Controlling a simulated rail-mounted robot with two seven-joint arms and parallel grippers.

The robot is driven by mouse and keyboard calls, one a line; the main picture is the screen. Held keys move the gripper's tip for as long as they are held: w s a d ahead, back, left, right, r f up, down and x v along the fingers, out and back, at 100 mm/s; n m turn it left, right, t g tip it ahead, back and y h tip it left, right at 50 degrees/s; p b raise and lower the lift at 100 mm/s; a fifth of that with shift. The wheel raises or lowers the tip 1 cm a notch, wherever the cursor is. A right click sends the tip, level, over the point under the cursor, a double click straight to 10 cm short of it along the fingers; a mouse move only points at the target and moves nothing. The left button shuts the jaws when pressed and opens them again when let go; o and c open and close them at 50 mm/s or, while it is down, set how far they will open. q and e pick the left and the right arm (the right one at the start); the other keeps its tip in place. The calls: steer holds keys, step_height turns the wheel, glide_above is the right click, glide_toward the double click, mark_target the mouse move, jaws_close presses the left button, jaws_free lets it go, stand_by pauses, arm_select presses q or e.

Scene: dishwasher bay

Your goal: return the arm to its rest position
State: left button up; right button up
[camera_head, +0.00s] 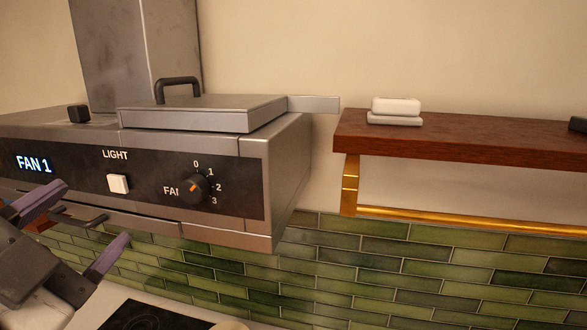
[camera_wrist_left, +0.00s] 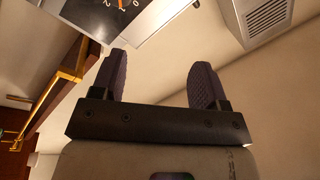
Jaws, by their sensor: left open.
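My left gripper (camera_head: 76,232) is at the lower left of the head view, in front of and below the range hood's control panel. Its two purple-grey fingers are spread apart with nothing between them. In the left wrist view the same gripper (camera_wrist_left: 160,85) shows its fingers wide apart and empty. My right gripper is in neither view.
The range hood (camera_head: 292,170) fills the left, with its fan knob (camera_head: 194,188), light button (camera_head: 118,183) and a "FAN 1" display. A wooden shelf (camera_head: 460,138) with a brass rail (camera_head: 470,224) is at right. A cooktop (camera_head: 145,316) lies below.

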arm_select(q)
steer(key=w+a+f+n+g+y+p, duration=0.1)
steer(key=w+f+n+g+y+p, duration=0.2)
steer(key=f, duration=1.1)
steer(key=a+f+n+g+p, duration=0.25)
steer(key=f+n+g, duration=0.2)
steer(key=f, duration=1.05)
steer(key=s+d+f+n+g+p, duration=0.1)
steer(key=s+d+f+g+p, duration=0.2)
steer(key=s+f, duration=1.9)
steer(key=s+g, duration=0.1)
steer(key=g, duration=0.4)
steer(key=shift+s+f+n+g+h+p, duration=0.3)
steer(key=shift+n+g+h, duration=0.05)
steer(key=shift+h, duration=0.05)
